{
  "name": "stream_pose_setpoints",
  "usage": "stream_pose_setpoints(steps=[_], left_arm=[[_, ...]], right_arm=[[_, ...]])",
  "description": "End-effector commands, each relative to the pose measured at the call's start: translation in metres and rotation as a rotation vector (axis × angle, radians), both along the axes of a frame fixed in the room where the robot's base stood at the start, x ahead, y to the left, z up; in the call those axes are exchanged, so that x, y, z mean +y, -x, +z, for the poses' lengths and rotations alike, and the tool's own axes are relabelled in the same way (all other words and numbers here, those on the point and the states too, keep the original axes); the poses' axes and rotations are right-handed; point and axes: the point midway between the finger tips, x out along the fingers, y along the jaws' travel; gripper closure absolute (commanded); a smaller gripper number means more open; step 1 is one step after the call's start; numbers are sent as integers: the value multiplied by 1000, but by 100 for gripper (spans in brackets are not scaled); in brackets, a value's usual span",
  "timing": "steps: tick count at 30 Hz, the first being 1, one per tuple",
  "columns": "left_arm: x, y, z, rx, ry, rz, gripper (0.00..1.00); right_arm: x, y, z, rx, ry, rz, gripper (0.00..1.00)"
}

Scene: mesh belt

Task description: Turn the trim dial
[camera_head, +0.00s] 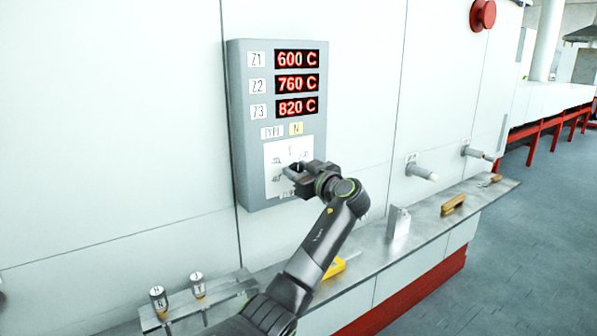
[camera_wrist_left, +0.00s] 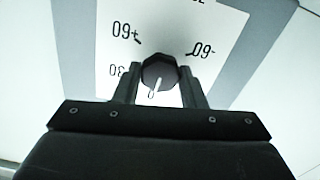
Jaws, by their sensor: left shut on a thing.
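The trim dial (camera_wrist_left: 160,75) is a dark, many-sided knob with a white pointer line, seen in the left wrist view. It sits on a white scale plate (camera_wrist_left: 215,25) with printed marks such as 60 and 30. In the head view the plate (camera_head: 277,152) is on the lower part of a grey control panel (camera_head: 236,120), and my gripper hides the dial. My left gripper (camera_head: 295,172) is at the plate; in the wrist view its two fingers (camera_wrist_left: 163,88) are shut on the dial, one on each side. My right gripper is not in view.
The panel has red displays (camera_head: 297,83) reading 600, 760 and 820 C. A metal ledge (camera_head: 425,228) below holds a wooden brush (camera_head: 453,204), a grey block (camera_head: 398,222) and a yellow item (camera_head: 336,267). Two small cylinders (camera_head: 158,296) stand at lower left. Grey fittings (camera_head: 420,171) jut from the wall.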

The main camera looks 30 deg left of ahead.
Motion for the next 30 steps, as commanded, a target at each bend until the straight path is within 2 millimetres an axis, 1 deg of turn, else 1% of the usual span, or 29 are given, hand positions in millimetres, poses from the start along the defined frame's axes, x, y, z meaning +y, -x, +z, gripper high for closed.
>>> stream_pose_setpoints(steps=[5,14,22,30], left_arm=[[0,-1,0,100,-41,-1,86],[-1,-2,0,352,-146,-1,86],[-1,-3,1,590,-243,-1,86],[-2,-4,1,828,-342,-2,86]], right_arm=[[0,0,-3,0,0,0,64],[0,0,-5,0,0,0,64],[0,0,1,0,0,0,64],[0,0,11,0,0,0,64]])
